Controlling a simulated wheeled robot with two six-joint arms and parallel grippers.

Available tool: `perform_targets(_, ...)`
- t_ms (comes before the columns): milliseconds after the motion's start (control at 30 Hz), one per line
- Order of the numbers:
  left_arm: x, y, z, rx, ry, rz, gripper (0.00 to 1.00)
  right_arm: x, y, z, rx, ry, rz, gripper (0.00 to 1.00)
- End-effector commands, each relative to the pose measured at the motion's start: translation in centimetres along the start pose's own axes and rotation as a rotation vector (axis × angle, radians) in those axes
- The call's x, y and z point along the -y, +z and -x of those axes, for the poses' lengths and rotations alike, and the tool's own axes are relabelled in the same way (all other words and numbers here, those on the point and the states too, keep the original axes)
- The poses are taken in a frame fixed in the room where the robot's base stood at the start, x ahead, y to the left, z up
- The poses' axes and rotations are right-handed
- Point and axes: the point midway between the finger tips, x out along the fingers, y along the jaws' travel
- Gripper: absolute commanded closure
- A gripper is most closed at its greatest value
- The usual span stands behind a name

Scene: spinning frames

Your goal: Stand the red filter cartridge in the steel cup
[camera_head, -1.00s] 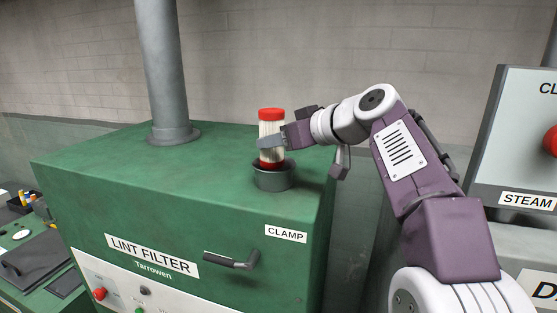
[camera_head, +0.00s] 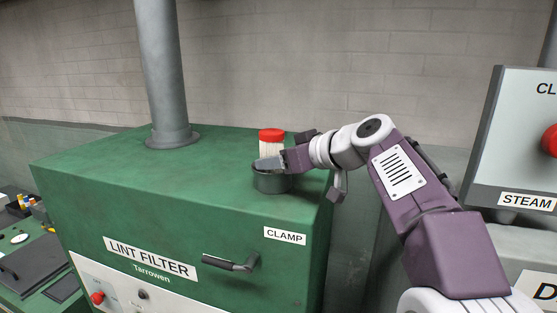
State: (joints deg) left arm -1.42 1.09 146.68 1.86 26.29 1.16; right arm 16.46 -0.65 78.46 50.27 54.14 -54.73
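The red filter cartridge (camera_head: 271,136) has a red cap and a pale pleated body. It stands upright with its lower part down inside the steel cup (camera_head: 272,183), a dark grey round cup on top of the green cabinet. The cup's wall hides the cartridge's lower end, so I cannot see whether it touches the bottom. My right gripper (camera_head: 271,162) reaches in from the right, at about rim height. Its fingers are shut on the cartridge's body, with one finger across the front. My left gripper is not in view.
The green lint filter cabinet (camera_head: 110,190) has a dark handle (camera_head: 232,264) and a CLAMP label (camera_head: 285,236) on its front. A grey pipe (camera_head: 165,75) rises from its top, left of the cup. A grey steam machine (camera_head: 515,135) stands at the right.

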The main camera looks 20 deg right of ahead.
Motion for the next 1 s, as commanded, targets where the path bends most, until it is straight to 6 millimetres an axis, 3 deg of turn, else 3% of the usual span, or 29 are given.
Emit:
perform_targets(133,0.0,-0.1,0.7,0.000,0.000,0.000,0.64,0.0,-0.6,0.2,0.000,0.000,0.000,0.40)
perform_targets(233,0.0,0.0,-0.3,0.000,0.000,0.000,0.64,-0.1,-0.1,1.4,-0.003,0.004,0.001,0.40)
perform_targets(600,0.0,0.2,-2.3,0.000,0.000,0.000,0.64,-0.2,-0.1,9.8,-0.002,0.007,-0.001,0.40)
perform_targets(700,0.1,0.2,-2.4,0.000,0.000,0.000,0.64,-0.2,-0.2,11.3,-0.002,0.004,-0.001,0.40)
perform_targets(1000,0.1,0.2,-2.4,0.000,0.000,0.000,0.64,0.0,-0.3,12.2,0.000,-0.001,0.000,0.40)
